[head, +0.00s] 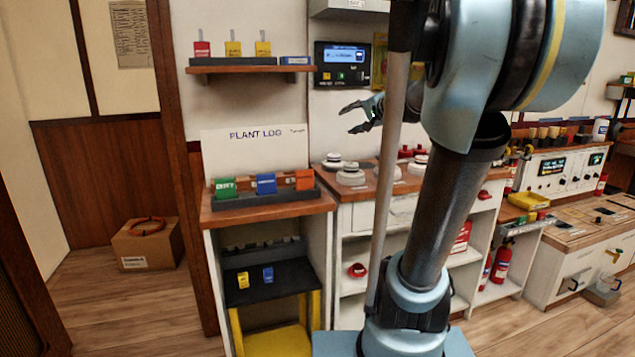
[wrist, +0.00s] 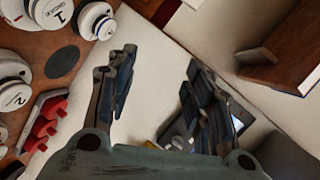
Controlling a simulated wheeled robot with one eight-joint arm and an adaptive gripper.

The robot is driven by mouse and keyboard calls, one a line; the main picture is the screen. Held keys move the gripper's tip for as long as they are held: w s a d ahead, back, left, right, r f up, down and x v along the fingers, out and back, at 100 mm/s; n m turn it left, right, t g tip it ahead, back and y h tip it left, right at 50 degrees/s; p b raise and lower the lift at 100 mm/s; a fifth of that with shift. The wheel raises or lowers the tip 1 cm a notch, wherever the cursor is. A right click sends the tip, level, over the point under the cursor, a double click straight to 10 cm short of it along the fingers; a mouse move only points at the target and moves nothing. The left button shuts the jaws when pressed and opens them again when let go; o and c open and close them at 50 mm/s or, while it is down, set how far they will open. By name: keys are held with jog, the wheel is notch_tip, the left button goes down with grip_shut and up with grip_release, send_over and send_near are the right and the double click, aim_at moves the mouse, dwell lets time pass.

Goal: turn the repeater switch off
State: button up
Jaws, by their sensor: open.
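No switch can be read as the repeater switch in either view. A black wall panel (head: 342,65) with a lit blue screen and small green and yellow buttons hangs at upper centre in the head view; its lettering is too small to read. My gripper (head: 351,118) is open and empty below the panel, fingers pointing left, above the counter. In the wrist view my gripper (wrist: 161,62) shows two spread fingers with nothing between them but pale wall. Part of a lit thing behind the right finger is mostly hidden.
White round detectors (head: 350,175) stand on the wooden counter below my gripper; they also show in the wrist view (wrist: 96,20). A shelf (head: 250,69) with padlock-like tags is left of the panel. Coloured blocks stand before the plant log board (head: 262,146). My arm hides the middle right.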

jog(key=s+d+f+n+g+h, duration=0.2)
jog(key=s+f+g, duration=0.1)
jog(key=s+f, duration=0.8)
jog(key=s+d+f+n+g+h, duration=0.2)
jog(key=s+f+n+g+h, duration=0.1)
jog(key=s+f, duration=0.8)
jog(key=s+d+f+n+g+h, duration=0.2)
jog(key=s+f+g, duration=0.1)
jog(key=s+f, duration=0.7)
jog(key=shift+s+d+f+g+h, duration=0.3)
jog(key=shift+s+f, duration=0.1)
jog(key=shift+f, duration=0.05)
